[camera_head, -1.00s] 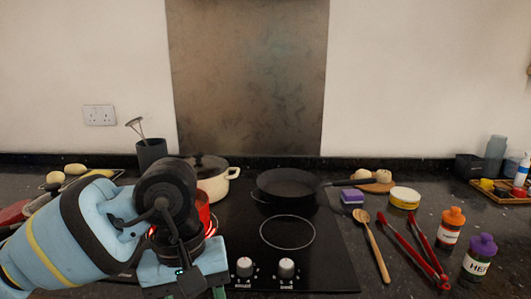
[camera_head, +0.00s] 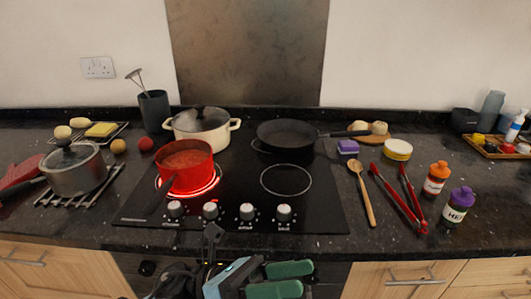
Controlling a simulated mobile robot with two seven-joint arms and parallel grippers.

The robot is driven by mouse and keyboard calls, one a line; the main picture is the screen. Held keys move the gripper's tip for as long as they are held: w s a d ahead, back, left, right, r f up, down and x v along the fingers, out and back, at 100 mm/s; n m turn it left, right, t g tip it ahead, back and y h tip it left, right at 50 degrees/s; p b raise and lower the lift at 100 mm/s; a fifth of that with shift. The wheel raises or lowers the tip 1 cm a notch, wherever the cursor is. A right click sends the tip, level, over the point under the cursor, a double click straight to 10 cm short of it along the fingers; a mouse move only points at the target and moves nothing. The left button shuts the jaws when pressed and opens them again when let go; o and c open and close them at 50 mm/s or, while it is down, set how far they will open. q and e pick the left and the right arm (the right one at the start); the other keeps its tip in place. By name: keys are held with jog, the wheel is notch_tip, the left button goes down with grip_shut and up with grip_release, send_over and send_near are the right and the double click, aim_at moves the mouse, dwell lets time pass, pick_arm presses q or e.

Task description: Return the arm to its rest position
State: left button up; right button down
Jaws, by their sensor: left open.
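My left gripper (camera_head: 279,279) is low at the bottom middle of the head view, in front of the counter's front edge. Its two green fingers are apart, with nothing seen between them. The rest of the left arm is mostly below the picture. My right gripper is not in view.
A red saucepan (camera_head: 187,168) of red sauce sits on a glowing ring of the hob (camera_head: 322,211). A cream pot (camera_head: 202,128) and black frying pan (camera_head: 287,134) stand behind. A lidded grey pot (camera_head: 76,173) is left; red tongs (camera_head: 399,198) and bottles are right.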

pick_arm(q)
jog(key=w+a+f+n+t+y+p, duration=0.1)
jog(key=a+f+n+t+y, duration=0.5)
jog(key=n, duration=0.5)
jog(key=w+a+f+n+t+y+p, duration=0.1)
jog(key=a+f+n+t+y, duration=0.3)
jog(key=n+t, duration=0.6)
jog(key=w+a+f+n+t+y+p, duration=0.1)
jog(key=a+f+n+t+y, duration=0.35)
jog(key=n, duration=0.85)
jog(key=s+a+f+n+g+y+p, duration=0.1)
jog(key=s+a+f+n+g+y, duration=0.2)
jog(key=s+f+n, duration=0.3)
jog(key=s+a+f+n+g+y, duration=0.3)
jog(key=s+a+f+n+g, duration=0.2)
jog(key=s+f, duration=0.9)
jog(key=shift+s+a+f+n+p, duration=0.15)
jog(key=shift+s+a+n+p, duration=0.3)
jog(key=shift+s+n, duration=0.35)
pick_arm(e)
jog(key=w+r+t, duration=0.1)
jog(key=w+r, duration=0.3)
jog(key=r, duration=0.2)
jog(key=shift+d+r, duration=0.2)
